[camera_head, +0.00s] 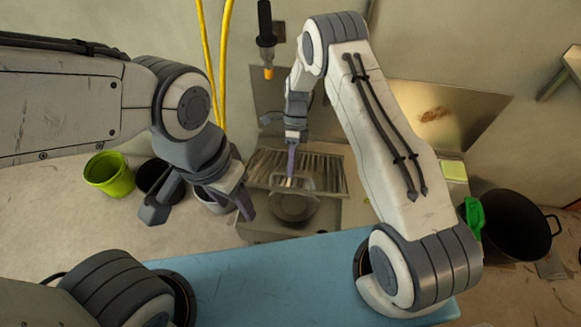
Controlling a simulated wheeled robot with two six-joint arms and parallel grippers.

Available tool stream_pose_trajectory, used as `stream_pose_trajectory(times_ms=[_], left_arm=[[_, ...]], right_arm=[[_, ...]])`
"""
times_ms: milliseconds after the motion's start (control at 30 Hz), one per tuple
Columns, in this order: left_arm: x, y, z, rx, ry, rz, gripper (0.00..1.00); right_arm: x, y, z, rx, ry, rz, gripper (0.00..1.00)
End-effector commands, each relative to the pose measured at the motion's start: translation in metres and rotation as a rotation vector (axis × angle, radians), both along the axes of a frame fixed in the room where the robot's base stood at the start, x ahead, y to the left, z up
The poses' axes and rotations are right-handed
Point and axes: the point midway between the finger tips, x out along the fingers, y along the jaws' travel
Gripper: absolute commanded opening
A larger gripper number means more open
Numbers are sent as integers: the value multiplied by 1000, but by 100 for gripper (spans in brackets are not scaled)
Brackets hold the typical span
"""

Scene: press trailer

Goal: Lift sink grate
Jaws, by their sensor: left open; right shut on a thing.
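The sink grate (325,170) is a slatted metal rack over the sink at the back centre. My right gripper (290,181) points down at the middle of the grate and is shut on it; the exact contact is small and partly hidden by the fingers. Whether the grate is raised is hard to tell. My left gripper (200,208) is open and empty, in front and to the left of the grate, with its fingers spread wide.
A round dark basin (294,208) shows just below the grate. A green bucket (109,174) stands at the left, a black pot (515,225) at the right. A yellow hose (222,60) and a hanging sprayer (266,40) are behind.

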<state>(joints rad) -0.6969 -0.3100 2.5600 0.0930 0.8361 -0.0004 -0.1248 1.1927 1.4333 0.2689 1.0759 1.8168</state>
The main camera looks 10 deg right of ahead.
Motion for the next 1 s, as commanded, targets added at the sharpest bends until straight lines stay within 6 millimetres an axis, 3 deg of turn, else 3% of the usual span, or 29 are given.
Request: stream_pose_trajectory(times_ms=[33, 133, 167, 200, 233, 600, 1000], left_arm=[[0, 0, -1, 0, 0, 0, 55], [0, 0, -1, 0, 0, 0, 55], [0, 0, -1, 0, 0, 0, 55], [0, 0, -1, 0, 0, 0, 55], [0, 0, -1, 0, 0, 0, 55], [0, 0, 0, 0, 0, 0, 55], [0, 0, 3, 0, 0, 0, 55]], right_arm=[[9, -4, -3, -6, -33, -2, 0], [9, -4, -4, -6, -33, -3, 0], [9, -4, -4, -6, -33, -3, 26], [9, -4, -4, -6, -33, -2, 42], [9, -4, -4, -5, -32, -2, 45], [10, -2, 3, -4, -26, 0, 45], [48, -15, 64, -4, -31, -2, 45]])
